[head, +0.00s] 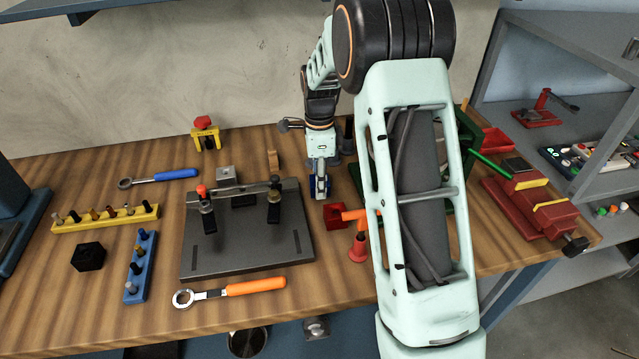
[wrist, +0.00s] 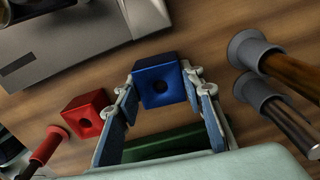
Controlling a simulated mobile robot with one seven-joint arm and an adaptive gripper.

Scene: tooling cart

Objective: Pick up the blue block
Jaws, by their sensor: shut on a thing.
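Whether the block touches the table is hard to tell.
The fixture plate (head: 245,253) with clamps lies to the left. A black block (head: 88,257) is farther left. A red vise (head: 535,208) stands right. Two cylindrical posts (wrist: 270,80) are near my gripper.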

